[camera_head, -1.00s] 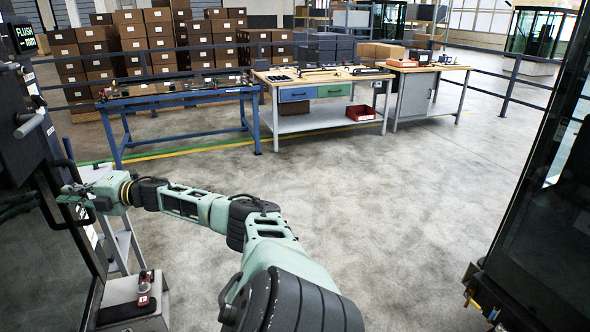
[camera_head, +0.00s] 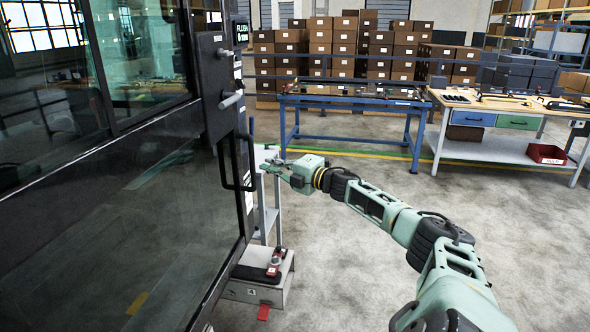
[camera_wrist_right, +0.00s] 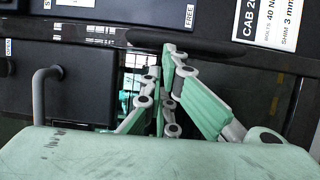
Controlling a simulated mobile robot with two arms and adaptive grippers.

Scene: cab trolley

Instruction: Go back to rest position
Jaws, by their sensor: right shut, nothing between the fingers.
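My right gripper (camera_head: 266,166) is at the end of my green and black arm, just right of the cab door's black handle (camera_head: 223,170). In the right wrist view my gripper (camera_wrist_right: 168,50) has its fingers together and empty, in front of the dark handle bar (camera_wrist_right: 215,42). I cannot tell whether the fingertips touch the bar. The cab (camera_head: 100,225), with its large glass panels, fills the left side of the head view. My left gripper is not in view.
A low grey unit (camera_head: 255,292) with a red-and-black device (camera_head: 276,262) stands below my right gripper. A blue table (camera_head: 350,103) and a workbench (camera_head: 490,148) with a red bin (camera_head: 546,154) stand beyond. Open floor (camera_head: 330,240) lies below my arm.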

